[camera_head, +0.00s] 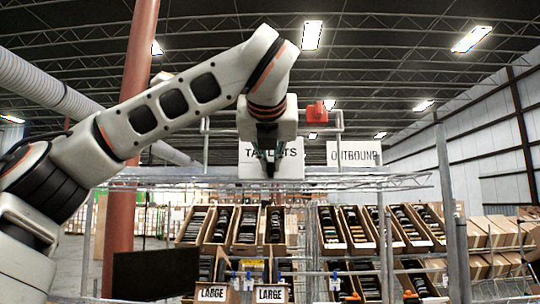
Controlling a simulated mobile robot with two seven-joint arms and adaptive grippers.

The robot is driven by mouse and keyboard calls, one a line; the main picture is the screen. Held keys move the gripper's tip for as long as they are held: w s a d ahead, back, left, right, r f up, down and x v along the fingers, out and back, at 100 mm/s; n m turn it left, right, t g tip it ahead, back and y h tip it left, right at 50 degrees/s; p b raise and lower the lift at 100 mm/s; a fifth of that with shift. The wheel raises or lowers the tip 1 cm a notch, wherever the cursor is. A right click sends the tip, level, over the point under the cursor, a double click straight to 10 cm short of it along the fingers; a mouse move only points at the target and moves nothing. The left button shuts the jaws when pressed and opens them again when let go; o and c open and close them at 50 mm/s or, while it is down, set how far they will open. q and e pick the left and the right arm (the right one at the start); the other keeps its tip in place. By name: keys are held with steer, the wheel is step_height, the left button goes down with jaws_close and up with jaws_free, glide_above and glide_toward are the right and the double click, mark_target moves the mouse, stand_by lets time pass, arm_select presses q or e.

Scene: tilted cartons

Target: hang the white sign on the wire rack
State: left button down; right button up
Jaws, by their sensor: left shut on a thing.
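A white sign with dark lettering, partly covered, reading something like "TABLETS" (290,171), is upright at the top of the wire rack (180,174). My left gripper (270,168) comes down in front of it from above, shut on the sign, and hides the middle of its lettering. The sign's lower edge is near the rack's top wire shelf; I cannot tell whether it touches the rack or hangs from it. A second white sign reading "OUTBOUND" (354,153) is to the right, at a similar height. My right gripper is not in view.
Tilted cartons (247,226) of dark items stand in rows below the top shelf, with "LARGE" labels (271,295) lower down. Grey rack posts (447,215) stand at the right. A red column (130,120) stands behind my left arm. A red object (316,112) is above the signs.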

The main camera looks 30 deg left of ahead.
arm_select(q)
steer(key=shift+w+a+p, duration=0.45)
steer(key=shift+w+a, duration=0.05)
steer(key=shift+w, duration=0.35)
steer(key=shift+s+f+b, duration=0.1)
steer(key=shift+f+b, duration=0.3)
steer(key=shift+b, duration=0.15)
steer(key=shift+f+b, duration=0.5)
steer(key=shift+b, duration=0.1)
steer(key=c, duration=2)
jaws_free()
steer(key=shift+c, duration=0.2)
steer(key=shift+d, duration=0.1)
steer(key=v, duration=1.2)
